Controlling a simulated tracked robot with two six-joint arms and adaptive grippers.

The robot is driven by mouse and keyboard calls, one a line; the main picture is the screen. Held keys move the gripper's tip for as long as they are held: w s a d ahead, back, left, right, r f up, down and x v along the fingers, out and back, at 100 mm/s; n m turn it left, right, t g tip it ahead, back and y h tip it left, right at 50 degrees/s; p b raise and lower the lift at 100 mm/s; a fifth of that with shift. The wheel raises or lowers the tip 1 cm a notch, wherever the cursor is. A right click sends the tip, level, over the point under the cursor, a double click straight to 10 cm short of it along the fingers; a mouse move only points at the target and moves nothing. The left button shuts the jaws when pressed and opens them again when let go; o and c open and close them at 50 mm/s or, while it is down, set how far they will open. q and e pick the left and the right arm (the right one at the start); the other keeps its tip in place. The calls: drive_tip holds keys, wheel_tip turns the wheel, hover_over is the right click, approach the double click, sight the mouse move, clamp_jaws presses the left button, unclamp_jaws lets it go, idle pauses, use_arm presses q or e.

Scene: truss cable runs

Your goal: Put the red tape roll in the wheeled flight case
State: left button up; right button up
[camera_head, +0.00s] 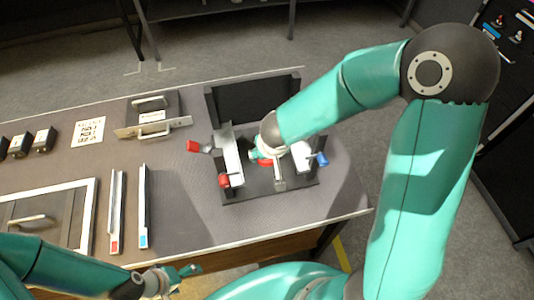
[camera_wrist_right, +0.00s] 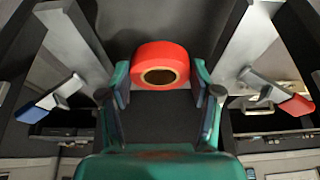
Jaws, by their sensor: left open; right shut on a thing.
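The red tape roll (camera_wrist_right: 160,65) sits between the fingers of my right gripper (camera_wrist_right: 162,82) in the right wrist view, its hole facing the camera. My right gripper is shut on it, in the middle of the dark clamp fixture on the bench. In the head view, my right gripper (camera_head: 272,155) largely hides the roll. I cannot tell whether the roll touches the fixture. My left gripper (camera_head: 180,277) is open and empty near the bench's front edge. I cannot surely identify the wheeled flight case; a black case-like unit (camera_head: 508,165) stands on the floor at the far right.
Rails (camera_head: 144,205), a framed panel (camera_head: 94,205) and a metal bracket (camera_head: 155,129) lie left. The bench's right end is clear.

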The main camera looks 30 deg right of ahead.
drive_tip(key=shift+f+b, duration=0.6)
drive_tip(key=shift+b, duration=0.4)
drive_tip(key=o, duration=1)
drive_tip(key=shift+r, duration=0.1)
